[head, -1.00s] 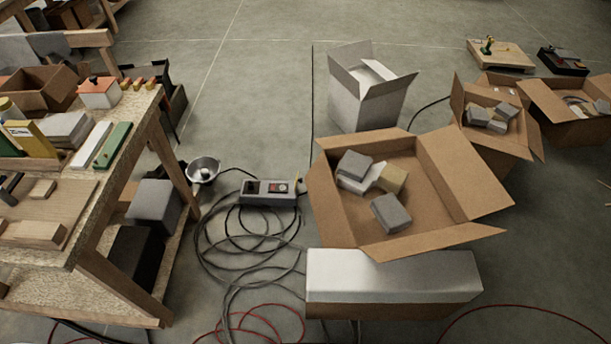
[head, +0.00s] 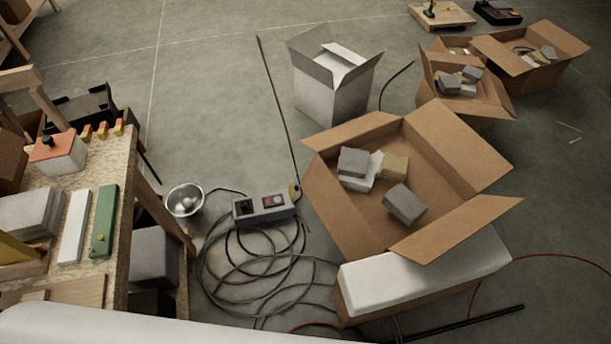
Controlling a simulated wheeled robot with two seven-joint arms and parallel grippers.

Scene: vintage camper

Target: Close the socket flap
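A grey socket box (head: 264,207) lies on the concrete floor near the middle of the head view. Neither of my grippers is in view. A white link of mine crosses the bottom left.
Looped grey cables (head: 262,262) lie around the box. A metal bowl (head: 185,200) and a workbench (head: 118,170) stand left. A large open carton (head: 335,215) and a white-topped box (head: 425,270) are close right.

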